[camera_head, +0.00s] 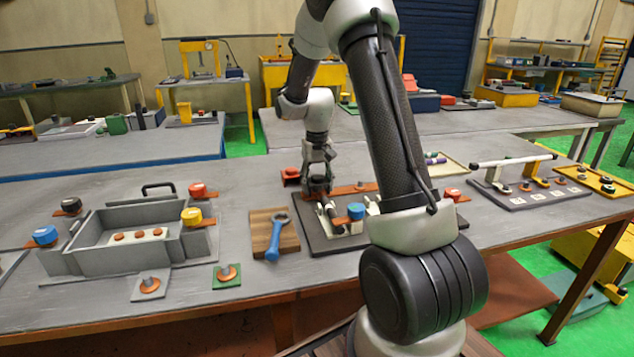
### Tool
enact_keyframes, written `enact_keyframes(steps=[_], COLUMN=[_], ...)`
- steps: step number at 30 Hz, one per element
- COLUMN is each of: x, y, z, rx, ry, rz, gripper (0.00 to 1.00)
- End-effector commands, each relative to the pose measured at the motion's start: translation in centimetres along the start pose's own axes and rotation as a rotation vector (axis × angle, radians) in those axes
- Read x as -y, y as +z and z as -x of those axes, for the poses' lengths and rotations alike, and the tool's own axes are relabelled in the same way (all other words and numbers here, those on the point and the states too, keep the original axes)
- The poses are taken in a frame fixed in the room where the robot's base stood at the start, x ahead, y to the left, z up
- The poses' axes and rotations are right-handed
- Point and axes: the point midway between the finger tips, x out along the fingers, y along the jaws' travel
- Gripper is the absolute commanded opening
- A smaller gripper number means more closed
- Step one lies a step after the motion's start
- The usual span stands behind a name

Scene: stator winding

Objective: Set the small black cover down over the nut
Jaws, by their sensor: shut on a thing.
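My gripper (318,165) points straight down over the back left part of the dark board (318,246). It is shut on a small black cover (318,186), which is dark and small in this view. The cover is close above or at the copper-coloured bar (350,189) on that board; I cannot tell whether it touches. The nut is not visible under the cover and gripper. A blue cap (356,211) stands on the board to the right and nearer. My arm hides the board's right part.
A wooden board with a blue ring spanner (274,238) lies to the left. Further left is a grey box (125,240) with red, yellow, blue and black caps around it. Two small plates with copper-coloured washers lie in front. A fixture with a white bar (512,160) stands right.

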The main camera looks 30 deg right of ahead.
Motion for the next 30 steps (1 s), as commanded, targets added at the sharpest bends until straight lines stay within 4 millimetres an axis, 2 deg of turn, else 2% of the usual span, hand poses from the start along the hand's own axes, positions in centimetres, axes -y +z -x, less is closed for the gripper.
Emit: enact_keyframes(steps=[26, 27, 30], x=[0.0, 0.0, 0.0], y=[0.02, 0.02, 0.02], z=[-0.61, -0.61, -0.6], rx=[0.001, 0.001, 0.001], ry=[0.0, 0.0, 0.0], rz=[0.0, 0.0, 0.0], gripper=[0.35, 0.58, 0.77])
